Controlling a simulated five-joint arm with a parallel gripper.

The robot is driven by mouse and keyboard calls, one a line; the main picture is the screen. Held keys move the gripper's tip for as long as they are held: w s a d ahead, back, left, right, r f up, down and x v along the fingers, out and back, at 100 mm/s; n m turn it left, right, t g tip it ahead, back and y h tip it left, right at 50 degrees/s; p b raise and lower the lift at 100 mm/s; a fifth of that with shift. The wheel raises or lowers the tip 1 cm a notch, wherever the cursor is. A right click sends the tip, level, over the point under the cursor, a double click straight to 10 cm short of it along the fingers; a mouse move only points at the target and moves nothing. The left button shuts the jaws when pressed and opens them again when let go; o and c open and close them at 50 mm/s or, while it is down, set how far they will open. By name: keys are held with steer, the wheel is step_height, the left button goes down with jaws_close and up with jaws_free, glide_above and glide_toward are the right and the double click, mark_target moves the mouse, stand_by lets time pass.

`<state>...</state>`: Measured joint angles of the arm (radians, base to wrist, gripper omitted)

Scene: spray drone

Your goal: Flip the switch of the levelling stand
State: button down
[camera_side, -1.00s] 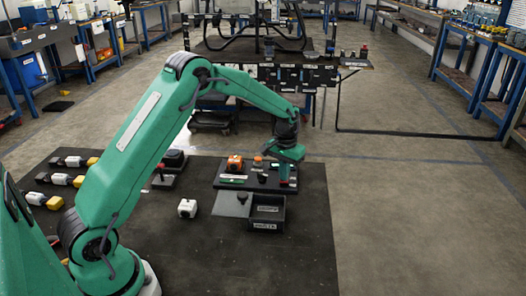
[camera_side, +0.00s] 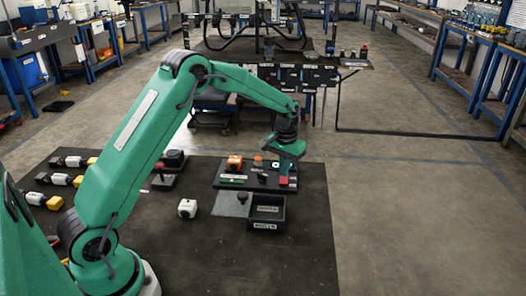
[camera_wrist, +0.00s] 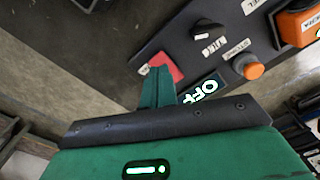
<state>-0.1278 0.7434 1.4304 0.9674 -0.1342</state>
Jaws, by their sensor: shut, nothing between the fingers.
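The black panel of the stand (camera_side: 225,180) lies on the dark mat in the side view. My gripper (camera_side: 287,180) is low over its right end, pointing down. In the wrist view my green gripper (camera_wrist: 157,88) is shut and empty. A red part (camera_wrist: 165,67) sits right at its fingertips, partly hidden by them; it also shows in the side view (camera_side: 284,181). I cannot tell whether they touch. A lit display (camera_wrist: 200,91) beside the fingers reads "OFF". A black knob (camera_wrist: 209,30) and an orange button (camera_wrist: 253,71) are on the panel.
An orange device (camera_side: 235,162) stands on the panel's left part. A black open bin (camera_side: 268,225) and a grey plate (camera_side: 232,204) are in front. The mat's front right is clear.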

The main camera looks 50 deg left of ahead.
mark_target(283, 181)
steer(key=shift+r, duration=2.5)
steer(key=shift+r, duration=0.1)
steer(key=s+d+r+m+t, duration=0.1)
steer(key=s+d+r+t, duration=0.25)
steer(key=s+r, duration=1)
steer(key=s+d+m+t, duration=0.1)
steer(key=s, duration=0.8)
steer(key=s+d+r+m+t, duration=0.1)
steer(key=s+d, duration=0.1)
steer(key=s, duration=0.7)
steer(key=shift+s+d, duration=0.25)
